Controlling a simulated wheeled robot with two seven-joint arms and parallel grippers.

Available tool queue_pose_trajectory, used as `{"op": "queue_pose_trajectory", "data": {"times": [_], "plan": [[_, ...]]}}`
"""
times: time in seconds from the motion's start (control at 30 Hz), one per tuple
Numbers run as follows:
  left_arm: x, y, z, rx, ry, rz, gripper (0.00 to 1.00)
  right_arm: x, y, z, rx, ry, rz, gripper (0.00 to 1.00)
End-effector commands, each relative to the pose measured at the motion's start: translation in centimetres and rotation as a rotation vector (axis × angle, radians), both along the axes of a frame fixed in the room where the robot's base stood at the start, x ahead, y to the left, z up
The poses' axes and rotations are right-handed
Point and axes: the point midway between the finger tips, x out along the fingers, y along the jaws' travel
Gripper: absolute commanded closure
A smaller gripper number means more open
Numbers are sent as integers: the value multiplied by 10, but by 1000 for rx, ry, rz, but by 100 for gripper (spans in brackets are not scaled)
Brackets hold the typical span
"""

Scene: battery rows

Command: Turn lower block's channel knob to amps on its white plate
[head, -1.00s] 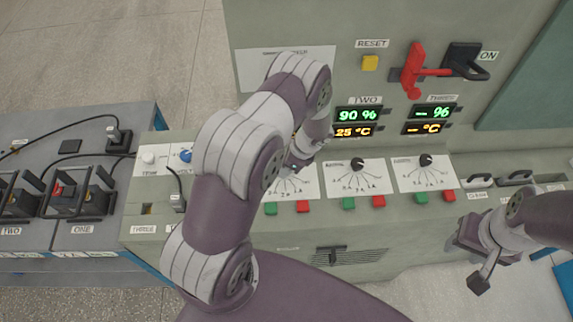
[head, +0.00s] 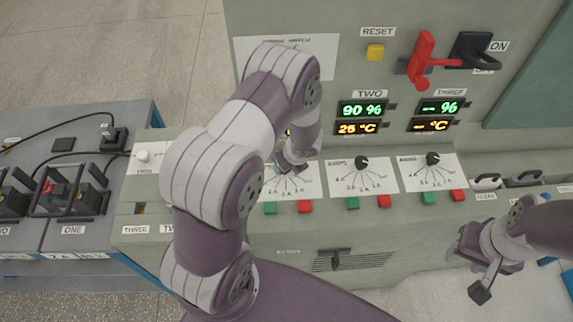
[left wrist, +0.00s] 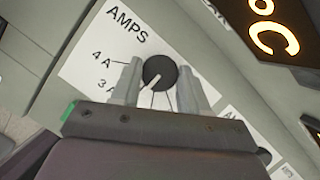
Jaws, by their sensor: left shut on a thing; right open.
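The pointer slants down-left, near the 3 A side; 4 A is printed above that. My left gripper (left wrist: 159,78) has one finger on each side of this knob and is shut on it. In the head view my left gripper (head: 290,160) is at the leftmost white plate (head: 305,185), its knob hidden behind the hand. My right gripper (head: 481,272) is open and empty at the lower right, away from the plates.
Two more white plates with black knobs (head: 362,162) (head: 433,158) stand to the right. Green and red buttons (head: 305,206) line the edge below. Lit displays (head: 362,109) and a red lever (head: 423,55) are above. A blue-grey bench (head: 60,240) stands at the left.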

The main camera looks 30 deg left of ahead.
Motion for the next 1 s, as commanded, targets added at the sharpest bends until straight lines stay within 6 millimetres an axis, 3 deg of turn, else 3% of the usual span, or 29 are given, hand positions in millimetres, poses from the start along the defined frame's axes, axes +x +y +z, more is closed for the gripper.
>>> {"op": "queue_pose_trajectory", "data": {"times": [0.53,0.57,0.6,0.63,0.9,1.0], "plan": [[4,1,4,3,-9,-22,86,0,0,-2,0,0,0,57],[4,1,4,4,-10,-22,49,0,0,-2,0,0,0,57],[4,1,4,3,-9,-22,36,0,0,-2,0,0,0,57],[3,1,3,3,-9,-22,32,0,0,-2,0,0,0,57],[1,0,3,1,-4,-23,32,0,0,-2,0,0,0,57],[1,-3,14,2,-7,-23,32,0,0,0,0,0,0,57]]}}
